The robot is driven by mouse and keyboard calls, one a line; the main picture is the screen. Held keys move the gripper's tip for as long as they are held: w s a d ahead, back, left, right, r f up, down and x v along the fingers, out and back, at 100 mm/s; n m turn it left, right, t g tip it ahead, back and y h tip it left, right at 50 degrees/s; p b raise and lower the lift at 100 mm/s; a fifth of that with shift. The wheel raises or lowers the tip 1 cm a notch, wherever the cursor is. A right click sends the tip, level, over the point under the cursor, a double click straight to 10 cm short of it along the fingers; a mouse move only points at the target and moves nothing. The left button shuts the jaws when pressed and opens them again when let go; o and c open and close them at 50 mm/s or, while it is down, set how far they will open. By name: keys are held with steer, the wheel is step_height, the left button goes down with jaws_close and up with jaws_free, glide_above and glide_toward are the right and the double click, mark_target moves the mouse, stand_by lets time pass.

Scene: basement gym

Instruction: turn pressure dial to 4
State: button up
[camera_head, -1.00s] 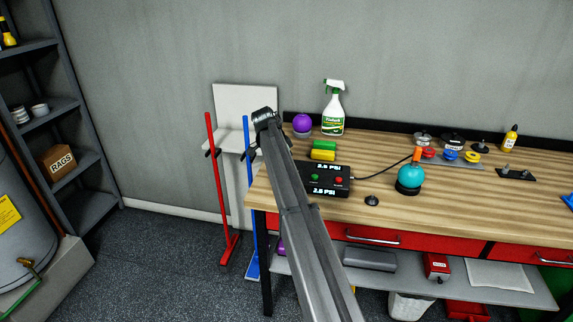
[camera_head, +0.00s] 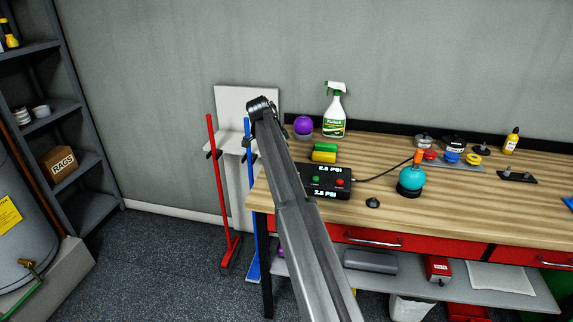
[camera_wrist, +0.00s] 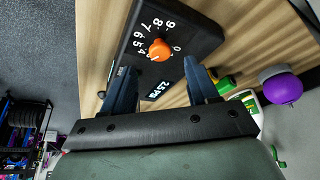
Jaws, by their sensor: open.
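The black pressure box (camera_head: 339,182) stands near the left end of the workbench, partly behind my arm. In the wrist view its panel (camera_wrist: 190,38) carries an orange dial (camera_wrist: 160,49) with white numbers around it; 4 to 9 and 0 can be read. I cannot tell exactly where the dial points. A small display (camera_wrist: 159,90) reads about 2.5 PSI. My gripper (camera_wrist: 161,75) is open, its two dark fingers on either side of the display and just short of the dial, apart from it. In the head view the gripper and dial are hidden.
A black knob-like piece (camera_head: 373,203) lies in front.

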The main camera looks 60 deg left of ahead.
steer(key=v, duration=0.9)
stand_by(0.3)
